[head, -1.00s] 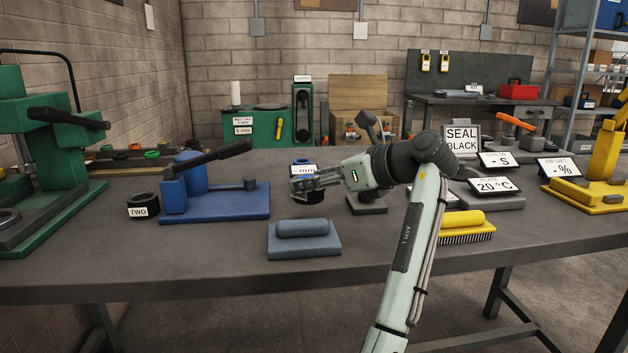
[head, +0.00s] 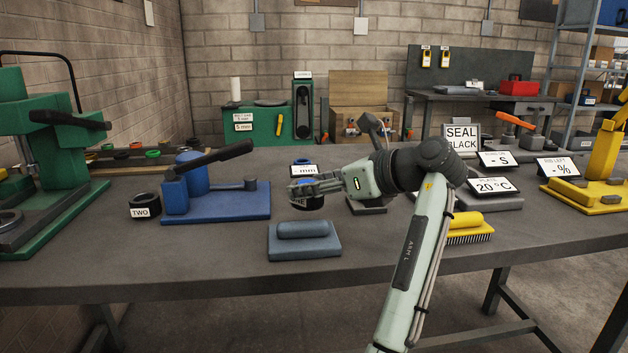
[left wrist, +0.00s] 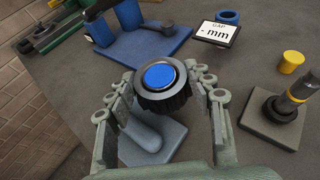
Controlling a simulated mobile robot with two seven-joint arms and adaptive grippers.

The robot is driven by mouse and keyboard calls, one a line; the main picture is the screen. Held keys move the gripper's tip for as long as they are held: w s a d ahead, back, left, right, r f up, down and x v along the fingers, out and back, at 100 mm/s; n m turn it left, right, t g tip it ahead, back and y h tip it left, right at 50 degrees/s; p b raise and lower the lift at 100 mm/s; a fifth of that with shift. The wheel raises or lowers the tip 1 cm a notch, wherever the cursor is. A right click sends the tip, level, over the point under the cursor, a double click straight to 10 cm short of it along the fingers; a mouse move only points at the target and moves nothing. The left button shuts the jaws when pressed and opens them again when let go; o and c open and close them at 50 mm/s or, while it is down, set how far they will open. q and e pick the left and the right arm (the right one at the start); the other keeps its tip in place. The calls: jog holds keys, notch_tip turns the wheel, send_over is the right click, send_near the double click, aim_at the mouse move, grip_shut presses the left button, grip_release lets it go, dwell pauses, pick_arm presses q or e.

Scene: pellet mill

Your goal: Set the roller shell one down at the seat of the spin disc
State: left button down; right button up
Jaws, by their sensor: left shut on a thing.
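My left gripper (head: 305,187) is shut on a black ribbed ring, the roller shell (head: 308,202), over the middle of the bench behind the grey-blue pad. In the left wrist view the gripper's fingers (left wrist: 163,92) flank the shell (left wrist: 175,101) on both sides. A round blue face (left wrist: 159,76) fills the shell's opening; I cannot tell whether it belongs to the shell or to something under it. No label shows on the held shell. I cannot make out the spin disc or its seat for certain. My right gripper is out of view.
A black shell marked TWO (head: 145,207) stands left of the blue lever press (head: 238,205). The grey-blue pad (head: 304,247) lies in front of the gripper. A yellow brush (head: 468,222) and the temperature sign (head: 490,186) are to the right. The bench front is clear.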

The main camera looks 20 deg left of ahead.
pick_arm(q)
jog(key=shift+s+d+r, duration=0.25)
jog(key=shift+s+d, duration=0.35)
jog(key=shift+s, duration=0.8)
jog(key=shift+s+d+r, duration=0.3)
jog(key=shift+s+d, duration=0.25)
jog(key=shift+s, duration=0.8)
jog(key=shift+s+d+r, duration=0.25)
jog(key=shift+s+d, duration=0.35)
jog(key=shift+s, duration=0.8)
